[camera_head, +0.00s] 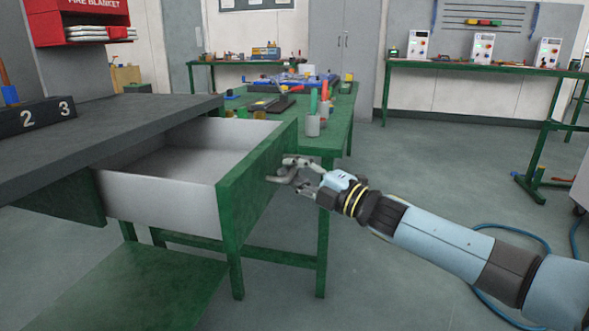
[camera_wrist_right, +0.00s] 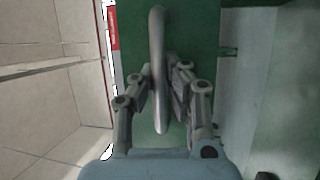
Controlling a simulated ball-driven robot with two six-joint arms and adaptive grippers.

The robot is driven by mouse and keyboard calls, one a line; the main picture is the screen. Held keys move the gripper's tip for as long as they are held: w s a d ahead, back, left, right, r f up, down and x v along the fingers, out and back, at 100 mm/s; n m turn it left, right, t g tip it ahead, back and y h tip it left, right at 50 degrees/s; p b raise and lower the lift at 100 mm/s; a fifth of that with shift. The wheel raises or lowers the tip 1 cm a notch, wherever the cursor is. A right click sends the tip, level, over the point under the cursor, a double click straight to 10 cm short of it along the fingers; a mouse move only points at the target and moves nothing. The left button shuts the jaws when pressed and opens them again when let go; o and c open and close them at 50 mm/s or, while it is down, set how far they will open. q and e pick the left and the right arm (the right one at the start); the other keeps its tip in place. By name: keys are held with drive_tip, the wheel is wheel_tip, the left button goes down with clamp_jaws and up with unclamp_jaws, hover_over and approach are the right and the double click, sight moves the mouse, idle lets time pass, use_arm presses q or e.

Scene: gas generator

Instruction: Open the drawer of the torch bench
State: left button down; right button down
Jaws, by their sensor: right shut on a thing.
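The torch bench (camera_head: 120,117) stands at the left with a dark top. Its drawer (camera_head: 158,200) is pulled well out, with a green front and pale grey inner walls. The visible part of the drawer is empty. My right gripper (camera_head: 283,172) is at the green front, shut on the drawer handle. In the right wrist view, the grey bar handle (camera_wrist_right: 158,75) lies between the two fingers of the gripper (camera_wrist_right: 161,88), against the green front (camera_wrist_right: 200,30). My left gripper is not in view.
A green table (camera_head: 342,112) with tools and small containers stands behind the drawer. Another green bench (camera_head: 470,70) with several white devices stands along the back wall. A blue hose (camera_head: 510,232) lies on the floor at the right. The floor in front of the drawer is mostly clear.

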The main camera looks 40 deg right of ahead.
drive_tip(key=shift+r, duration=0.1)
drive_tip(key=c, duration=1.3)
unclamp_jaws()
drive_tip(key=shift+c, duration=0.2)
drive_tip(key=shift+s, duration=0.1)
drive_tip(key=v, duration=1.2)
